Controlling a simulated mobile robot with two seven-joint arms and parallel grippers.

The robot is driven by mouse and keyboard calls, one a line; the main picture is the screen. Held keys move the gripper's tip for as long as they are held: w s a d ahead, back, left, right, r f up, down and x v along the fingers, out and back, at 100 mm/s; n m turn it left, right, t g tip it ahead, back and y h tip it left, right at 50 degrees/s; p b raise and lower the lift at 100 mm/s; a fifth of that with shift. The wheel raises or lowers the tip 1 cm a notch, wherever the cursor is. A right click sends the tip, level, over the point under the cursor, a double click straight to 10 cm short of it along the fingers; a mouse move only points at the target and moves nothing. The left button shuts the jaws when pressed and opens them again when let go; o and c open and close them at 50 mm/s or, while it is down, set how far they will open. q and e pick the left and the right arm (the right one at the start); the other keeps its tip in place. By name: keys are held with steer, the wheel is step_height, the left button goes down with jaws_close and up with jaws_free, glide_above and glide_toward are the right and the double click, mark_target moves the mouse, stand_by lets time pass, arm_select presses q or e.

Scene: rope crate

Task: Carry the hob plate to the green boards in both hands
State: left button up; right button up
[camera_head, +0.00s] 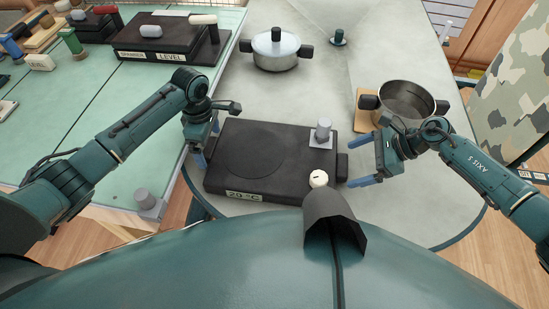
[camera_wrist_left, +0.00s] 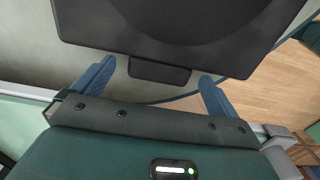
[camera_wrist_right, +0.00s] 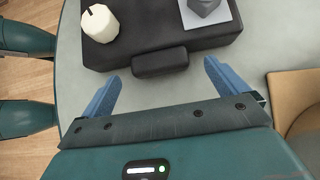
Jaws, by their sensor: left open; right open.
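The hob plate (camera_head: 262,162) is a black slab with a round ring on top and a "20 °C" label, lying on the grey table (camera_head: 330,85). A grey knob-like piece and a small white cylinder (camera_head: 318,179) sit on its right part. My left gripper (camera_head: 199,152) is open at its left end; in the left wrist view the left handle (camera_wrist_left: 158,72) lies ahead, between the fingertips. My right gripper (camera_head: 364,168) is open, just off the right handle (camera_wrist_right: 160,61). Neither gripper visibly holds anything. The green boards (camera_head: 85,110) are on the left.
A lidded pot (camera_head: 276,49) stands behind the plate. An open pot (camera_head: 404,101) stands on a wooden board near my right arm. Another black slab labelled LEVEL (camera_head: 165,42) sits on the far green boards. A grey knob (camera_head: 147,200) stands at their near edge; the boards' middle is clear.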

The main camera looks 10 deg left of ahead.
arm_select(q)
steer(key=shift+f, duration=1.4)
arm_select(e)
steer(key=shift+x, duration=1.4)
arm_select(q)
steer(key=c, duration=2.1)
arm_select(e)
steer(key=c, duration=2.1)
arm_select(q)
steer(key=shift+w+r, duration=0.15)
steer(key=shift+r, duration=0.2)
arm_select(e)
steer(key=shift+w+r, duration=0.15)
steer(key=shift+r, duration=0.2)
